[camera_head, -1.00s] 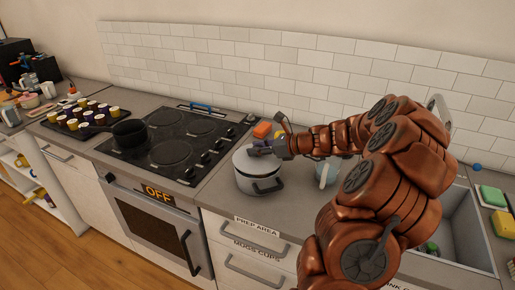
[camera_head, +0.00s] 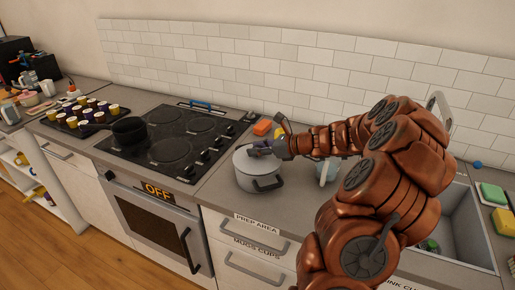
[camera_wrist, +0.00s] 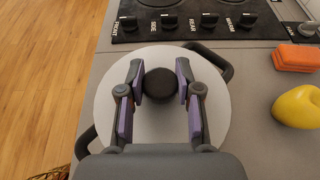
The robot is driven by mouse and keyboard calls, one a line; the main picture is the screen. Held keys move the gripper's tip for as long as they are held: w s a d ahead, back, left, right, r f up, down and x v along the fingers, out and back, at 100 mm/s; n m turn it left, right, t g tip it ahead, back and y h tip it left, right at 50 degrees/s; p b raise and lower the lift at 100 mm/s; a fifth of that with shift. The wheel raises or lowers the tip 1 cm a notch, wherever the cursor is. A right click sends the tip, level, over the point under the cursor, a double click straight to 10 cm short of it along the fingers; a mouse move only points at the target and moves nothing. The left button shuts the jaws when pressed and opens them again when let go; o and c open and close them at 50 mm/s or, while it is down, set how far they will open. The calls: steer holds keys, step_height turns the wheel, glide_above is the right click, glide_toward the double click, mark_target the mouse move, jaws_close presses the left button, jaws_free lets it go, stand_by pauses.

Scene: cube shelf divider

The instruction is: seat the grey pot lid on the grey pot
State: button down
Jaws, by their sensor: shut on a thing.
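The grey pot (camera_head: 258,178) stands upright on the counter right of the stove, with dark side handles. The grey pot lid (camera_head: 246,160) lies over the pot's top and looks about level; its light disc also shows in the wrist view (camera_wrist: 160,122), with the pot's dark handles sticking out beyond its edge. My gripper (camera_head: 258,149) is above the lid from the right. In the wrist view my gripper (camera_wrist: 160,84) has its fingers on both sides of the lid's round black knob (camera_wrist: 160,82), shut on it. The rim contact under the lid is hidden.
The stove (camera_head: 175,140) with a black pan (camera_head: 129,131) is to the left. An orange sponge (camera_wrist: 297,57) and a yellow fruit-like thing (camera_wrist: 298,106) lie right of the pot in the wrist view. A sink is at the right.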

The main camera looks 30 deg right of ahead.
mark_target(278, 163)
steer(key=shift+f, duration=0.5)
steer(key=c, duration=1.1)
jaws_free()
steer(key=o, duration=0.5)
steer(key=shift+o, duration=0.2)
steer(key=shift+s+r, duration=0.1)
steer(key=shift+p+v, duration=1.75)
steer(key=shift+v, duration=2.15)
